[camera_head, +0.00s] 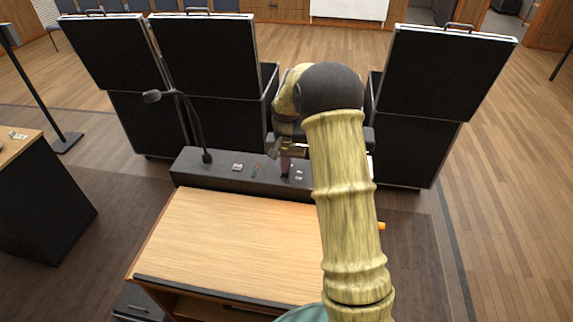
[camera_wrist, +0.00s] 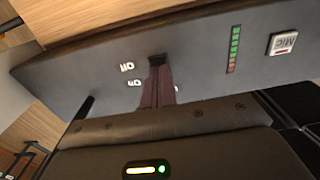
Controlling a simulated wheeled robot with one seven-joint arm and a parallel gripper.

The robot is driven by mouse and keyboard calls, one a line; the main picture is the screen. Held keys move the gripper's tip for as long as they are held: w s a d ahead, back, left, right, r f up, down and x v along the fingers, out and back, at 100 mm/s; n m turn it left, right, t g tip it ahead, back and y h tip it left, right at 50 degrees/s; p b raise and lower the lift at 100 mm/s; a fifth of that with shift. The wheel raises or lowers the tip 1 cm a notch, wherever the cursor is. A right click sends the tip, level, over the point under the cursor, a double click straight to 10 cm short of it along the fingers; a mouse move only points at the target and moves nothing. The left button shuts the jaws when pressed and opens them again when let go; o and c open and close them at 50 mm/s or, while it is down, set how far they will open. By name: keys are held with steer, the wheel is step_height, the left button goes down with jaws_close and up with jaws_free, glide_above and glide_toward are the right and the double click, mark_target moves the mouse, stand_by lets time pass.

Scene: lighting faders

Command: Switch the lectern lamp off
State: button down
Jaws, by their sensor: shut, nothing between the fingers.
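The lectern (camera_head: 215,235) has a pale wooden top and a dark console strip (camera_head: 220,178) along its far edge. A black gooseneck fixture (camera_head: 190,105) rises from the strip's left end; I cannot tell whether it is the lamp or a microphone, or whether it is lit. Small white-marked controls (camera_head: 299,175) sit on the strip right of my gripper (camera_head: 285,172). In the wrist view, such controls (camera_wrist: 127,67) are left of my gripper (camera_wrist: 157,64), and another white mark is partly hidden behind its fingers. My gripper is shut and empty, close over the strip; contact is unclear.
A MIC button (camera_wrist: 284,43) and a coloured level meter (camera_wrist: 233,49) are on the same strip. Tall black cases (camera_head: 205,60) stand behind the lectern, with another (camera_head: 440,75) at right. A side table (camera_head: 15,148) is at far left. The wooden top is clear.

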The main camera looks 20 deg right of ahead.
steer(key=shift+s+f, duration=0.3)
steer(key=shift+f, duration=0.55)
steer(key=shift+d+p, duration=0.1)
steer(key=shift+p, duration=0.2)
steer(key=shift+r, duration=0.3)
steer(key=r+p, duration=0.1)
steer(key=w+r+p, duration=0.1)
steer(key=shift+r, duration=0.4)
step_height(320, 180, up, 12)
steer(key=b, duration=0.2)
steer(key=shift+s, duration=0.15)
steer(key=shift+r, duration=0.1)
